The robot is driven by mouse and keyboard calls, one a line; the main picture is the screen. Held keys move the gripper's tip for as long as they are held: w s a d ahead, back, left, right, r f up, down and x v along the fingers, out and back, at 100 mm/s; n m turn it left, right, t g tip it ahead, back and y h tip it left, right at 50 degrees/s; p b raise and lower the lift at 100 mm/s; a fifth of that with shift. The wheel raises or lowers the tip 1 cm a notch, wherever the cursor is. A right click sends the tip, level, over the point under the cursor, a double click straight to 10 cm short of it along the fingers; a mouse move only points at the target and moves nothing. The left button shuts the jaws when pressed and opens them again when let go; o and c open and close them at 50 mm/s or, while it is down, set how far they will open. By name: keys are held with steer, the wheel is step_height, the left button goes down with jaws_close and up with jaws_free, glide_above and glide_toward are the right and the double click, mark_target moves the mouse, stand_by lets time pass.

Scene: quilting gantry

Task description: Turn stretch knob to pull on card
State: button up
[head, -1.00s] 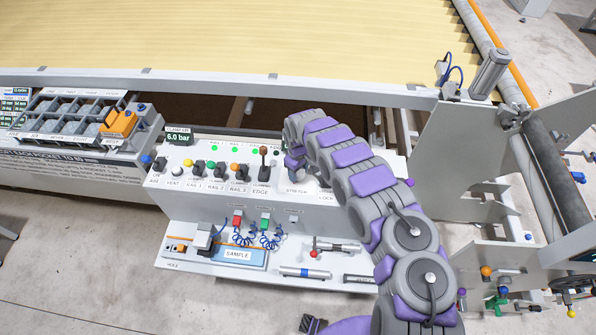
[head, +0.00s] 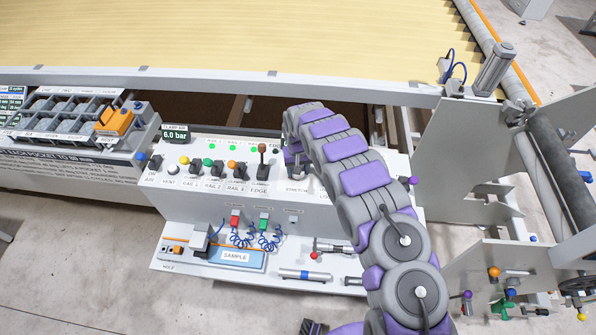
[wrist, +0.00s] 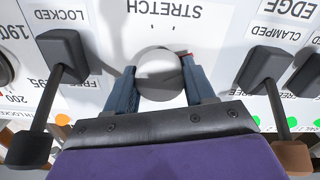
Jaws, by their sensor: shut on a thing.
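The stretch knob (wrist: 160,73) is a round pale knob on the white panel (wrist: 215,20), below the upside-down word STRETCH in the wrist view. My gripper (wrist: 160,82) has one blue-grey finger on each side of the knob and is shut on it. A small red mark shows by the right fingertip. In the head view my gripper (head: 298,168) reaches down to the panel just above the STRETCH label, and my arm hides the knob there. I cannot make out the card in any view.
In the wrist view, a dark lock lever (wrist: 58,72) stands left of my gripper, and an edge clamp lever (wrist: 262,78) stands right. A numbered dial (wrist: 8,68) is cut off at the left edge. A SAMPLE tray (head: 236,257) and tools lie on the lower shelf.

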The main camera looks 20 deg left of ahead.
steer(key=shift+w+a+r+m, duration=0.1)
steer(key=shift+r+m, duration=0.05)
steer(key=shift+m, duration=0.25)
steer(key=o, duration=1)
steer(key=shift+a, duration=0.1)
steer(key=shift+r, duration=0.25)
step_height(320, 180, up, 16)
steer(key=shift+r, duration=0.25)
